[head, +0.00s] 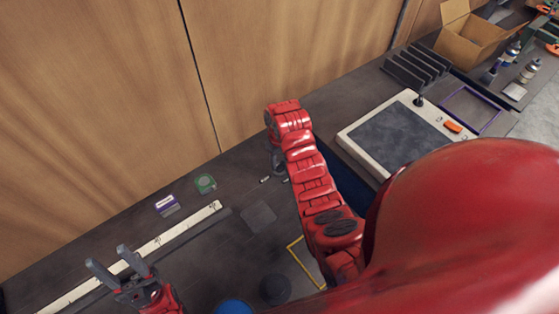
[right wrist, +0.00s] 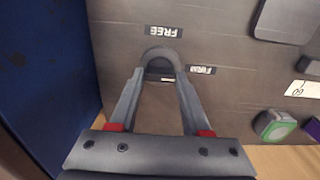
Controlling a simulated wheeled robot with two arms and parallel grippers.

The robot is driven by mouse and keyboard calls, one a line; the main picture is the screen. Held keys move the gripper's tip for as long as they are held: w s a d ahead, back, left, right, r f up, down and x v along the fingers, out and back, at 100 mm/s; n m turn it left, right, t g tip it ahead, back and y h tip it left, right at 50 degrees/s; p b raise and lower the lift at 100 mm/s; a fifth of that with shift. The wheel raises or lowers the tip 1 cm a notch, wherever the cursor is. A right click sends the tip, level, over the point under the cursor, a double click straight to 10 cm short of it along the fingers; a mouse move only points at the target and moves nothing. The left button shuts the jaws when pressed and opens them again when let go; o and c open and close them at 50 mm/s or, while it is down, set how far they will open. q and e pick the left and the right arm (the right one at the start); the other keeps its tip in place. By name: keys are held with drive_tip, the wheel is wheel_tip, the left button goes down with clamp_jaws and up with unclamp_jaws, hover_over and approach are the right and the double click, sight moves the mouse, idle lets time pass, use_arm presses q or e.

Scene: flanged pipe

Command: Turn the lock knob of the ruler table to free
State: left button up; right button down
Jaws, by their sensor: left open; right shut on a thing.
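The grey lock knob (right wrist: 160,56) sits on the dark table top in the right wrist view. A "FREE" label (right wrist: 164,31) lies just beyond it, and a second, hard-to-read label (right wrist: 201,70) lies to its right. A small white mark shows between the fingers on the near side of the knob. My right gripper (right wrist: 160,72) is shut on the knob, one finger on each side. In the head view my right gripper (head: 279,166) is partly hidden by its own arm, and the knob cannot be made out. My left gripper (head: 106,256) is open and empty at lower left.
A long pale ruler strip (head: 178,232) lies by the left gripper. A purple-white box (head: 167,206) and green tape-like item (head: 205,184) lie behind it. A blue surface (right wrist: 50,70) stands left of the knob. A large pale-framed board (head: 352,138) lies to the right.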

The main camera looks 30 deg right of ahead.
drive_tip(key=shift+f+n+b, duration=0.15)
drive_tip(key=shift+n+b, duration=1.15)
drive_tip(key=shift+n, duration=0.6)
drive_tip(key=n, duration=0.3)
drive_tip(key=shift+n, duration=0.3)
drive_tip(key=n, duration=0.3)
drive_tip(key=shift+n+b, duration=0.3)
drive_tip(key=shift+b, duration=0.05)
drive_tip(key=n, duration=0.3)
drive_tip(key=shift+r+n+b, duration=0.2)
drive_tip(key=shift+n+b, duration=0.2)
drive_tip(key=shift+n, duration=1.6)
